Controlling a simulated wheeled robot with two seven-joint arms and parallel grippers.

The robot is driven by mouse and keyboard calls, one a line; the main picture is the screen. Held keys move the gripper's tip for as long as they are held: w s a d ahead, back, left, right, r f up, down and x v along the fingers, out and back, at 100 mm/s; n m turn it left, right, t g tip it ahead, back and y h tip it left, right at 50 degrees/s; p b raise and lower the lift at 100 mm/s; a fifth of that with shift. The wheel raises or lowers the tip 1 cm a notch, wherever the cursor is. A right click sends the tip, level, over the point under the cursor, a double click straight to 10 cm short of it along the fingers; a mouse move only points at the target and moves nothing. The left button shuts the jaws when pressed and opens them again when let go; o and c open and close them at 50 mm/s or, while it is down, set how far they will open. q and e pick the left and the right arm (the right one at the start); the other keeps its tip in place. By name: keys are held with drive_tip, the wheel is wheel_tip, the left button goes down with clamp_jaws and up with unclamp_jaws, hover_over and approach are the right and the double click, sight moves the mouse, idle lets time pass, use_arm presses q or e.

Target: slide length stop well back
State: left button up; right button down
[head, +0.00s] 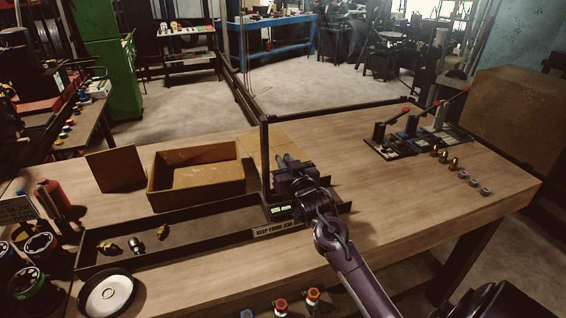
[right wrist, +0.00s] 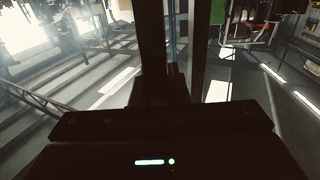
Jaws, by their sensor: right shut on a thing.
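The length stop (head: 281,209) is a dark block with a lit readout that looks like "505 mm". It sits at the right part of a long dark tray or rail (head: 215,222) with a label plate (head: 275,230) on its front. My right gripper (head: 288,163) is over the stop, shut on what appears to be its upper part; the arm and wrist hide the contact. In the right wrist view a dark upright post (right wrist: 155,50) stands between my fingers, too dark for detail. My left gripper is not in view.
An open brown box (head: 195,190) and an upright board (head: 115,170) stand behind the tray. Brass fittings (head: 108,247) lie in it at left, near a white dish (head: 107,294). Red-handled clamps (head: 390,140) stand at the back right. The bench's right front is clear.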

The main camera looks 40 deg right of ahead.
drive_tip(key=c, duration=1.4)
unclamp_jaws()
drive_tip(key=shift+a, duration=0.1)
drive_tip(key=b+v, duration=0.2)
drive_tip(key=v, duration=0.5)
drive_tip(key=shift+s+b, duration=0.35)
drive_tip(key=shift+s, duration=0.05)
drive_tip(key=shift+a, duration=0.15)
